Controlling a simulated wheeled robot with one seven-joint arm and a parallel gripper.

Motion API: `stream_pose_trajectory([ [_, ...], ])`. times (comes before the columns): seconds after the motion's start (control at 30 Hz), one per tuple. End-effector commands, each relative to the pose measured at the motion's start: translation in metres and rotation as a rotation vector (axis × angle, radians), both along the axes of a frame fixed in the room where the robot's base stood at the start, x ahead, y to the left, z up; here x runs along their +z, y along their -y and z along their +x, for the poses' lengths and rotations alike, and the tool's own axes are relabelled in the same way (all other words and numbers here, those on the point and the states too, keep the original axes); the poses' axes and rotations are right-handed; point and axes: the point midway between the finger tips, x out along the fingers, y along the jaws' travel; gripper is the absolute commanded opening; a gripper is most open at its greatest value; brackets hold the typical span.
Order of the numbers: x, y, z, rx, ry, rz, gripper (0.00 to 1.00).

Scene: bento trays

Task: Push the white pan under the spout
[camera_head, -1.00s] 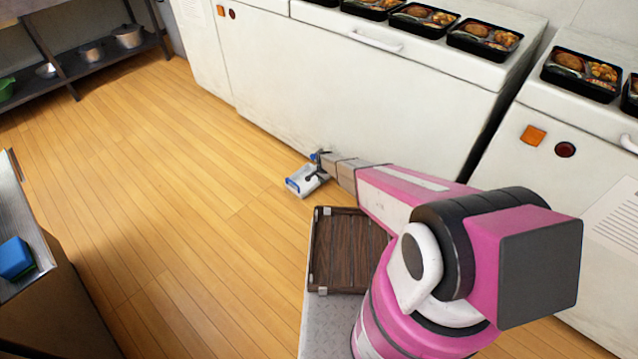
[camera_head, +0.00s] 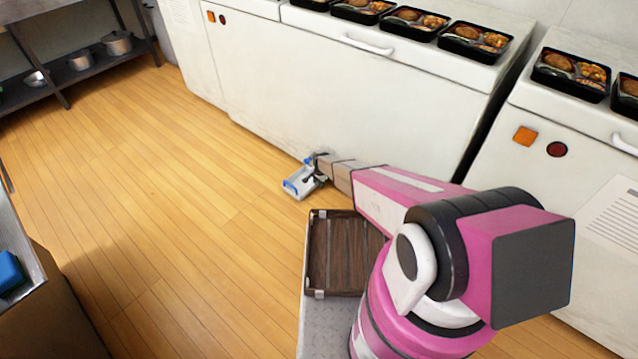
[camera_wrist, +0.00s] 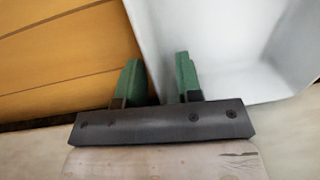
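The white pan (camera_head: 299,188) is a small open tray with blue marks on the floor by the foot of the long white cabinet. A small blue part (camera_head: 308,161) shows low at the cabinet front, just above the pan's far edge; I cannot tell whether it is the spout. My gripper (camera_head: 316,172) is low at the pan's right side. In the wrist view, the green fingers (camera_wrist: 158,78) are apart, and the pan (camera_wrist: 215,50) fills the upper right. The pan's left edge runs between the fingers; contact is unclear.
The long white cabinet (camera_head: 300,85) stands close behind the pan. Bento trays (camera_head: 474,42) lie on top. A brown wooden tray (camera_head: 340,285) is near my base. The wooden floor (camera_head: 170,190) is clear to the left. A metal table (camera_head: 22,240) stands at the left edge.

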Motion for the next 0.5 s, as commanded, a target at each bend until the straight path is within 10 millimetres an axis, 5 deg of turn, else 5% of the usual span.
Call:
stream_pose_trajectory([
  [0.27, 0.009, 0.0, -0.001, 0.0, 0.0, 0.0, 0.33],
  [0.5, 0.043, 0.003, -0.003, 0.0, 0.001, 0.0, 0.33],
])
